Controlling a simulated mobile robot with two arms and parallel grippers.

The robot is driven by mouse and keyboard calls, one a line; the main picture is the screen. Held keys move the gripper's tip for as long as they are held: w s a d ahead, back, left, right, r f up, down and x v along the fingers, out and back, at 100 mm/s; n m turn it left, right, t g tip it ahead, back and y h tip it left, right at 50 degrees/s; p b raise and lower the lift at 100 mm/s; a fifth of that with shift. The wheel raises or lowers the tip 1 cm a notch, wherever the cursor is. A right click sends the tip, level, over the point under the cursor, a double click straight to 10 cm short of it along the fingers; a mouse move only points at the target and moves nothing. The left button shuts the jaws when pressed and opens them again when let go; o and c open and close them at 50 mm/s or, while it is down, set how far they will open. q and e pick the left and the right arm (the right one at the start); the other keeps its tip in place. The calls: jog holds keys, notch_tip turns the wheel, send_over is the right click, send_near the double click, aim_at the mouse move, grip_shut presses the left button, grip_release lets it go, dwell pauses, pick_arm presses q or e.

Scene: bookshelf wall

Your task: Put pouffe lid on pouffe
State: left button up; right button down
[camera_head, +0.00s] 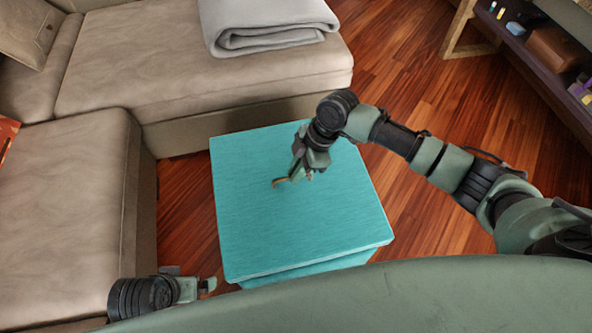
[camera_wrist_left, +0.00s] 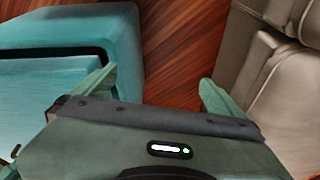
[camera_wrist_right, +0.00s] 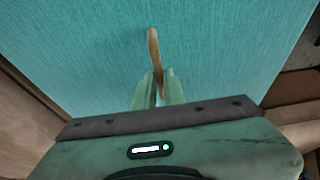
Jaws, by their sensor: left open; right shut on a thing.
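The turquoise square pouffe lid (camera_head: 260,215) lies over the turquoise pouffe (camera_head: 310,268), whose side shows below the lid's near edge. The lid looks slightly turned relative to the pouffe; whether it is fully seated cannot be told. My right gripper (camera_head: 294,175) is over the lid's middle, shut on its small tan handle (camera_head: 279,182). The handle (camera_wrist_right: 153,45) sticks out past the fingers in the right wrist view. My left gripper (camera_head: 209,285) is open and empty, low beside the near left corner. Turquoise surfaces with a dark band between them show in the left wrist view.
A beige sofa (camera_head: 210,80) borders the left and back, with a folded grey blanket (camera_head: 268,25) on it. A dark shelf (camera_head: 540,60) stands at the upper right. Wooden floor (camera_head: 420,85) is clear between sofa and shelf.

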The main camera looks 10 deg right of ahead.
jog(key=shift+w+f+b, duration=0.1)
jog(key=shift+f+b, duration=1.3)
jog(key=shift+b, duration=0.1)
jog(key=shift+f, duration=0.2)
pick_arm(q)
jog(key=shift+w+d+r+t+b, duration=0.15)
jog(key=shift+w+r+t, duration=0.2)
jog(key=shift+r, duration=0.3)
jog(key=shift+w+d+r+t+b, duration=0.15)
jog(key=shift+w+r+t, duration=0.2)
jog(key=shift+r, duration=0.35)
jog(key=shift+w+d+r+t+b, duration=0.15)
jog(key=shift+w+r+t, duration=0.2)
jog(key=shift+r, duration=0.3)
pick_arm(e)
jog(key=shift+a+f, duration=0.1)
jog(key=shift+f, duration=0.75)
pick_arm(q)
jog(key=shift+a, duration=0.1)
jog(key=shift+s+a+g, duration=0.1)
jog(key=shift+s+g, duration=0.15)
jog(key=shift+s, duration=0.1)
jog(key=shift+s+a+f+g, duration=0.2)
jog(key=shift+s+g, duration=0.1)
jog(key=shift+s, duration=0.4)
jog(key=shift+s+p, duration=0.1)
jog(key=shift+p, duration=0.2)
jog(key=shift+s+a, duration=0.1)
jog(key=shift+s, duration=0.15)
jog(key=shift+s, duration=0.1)
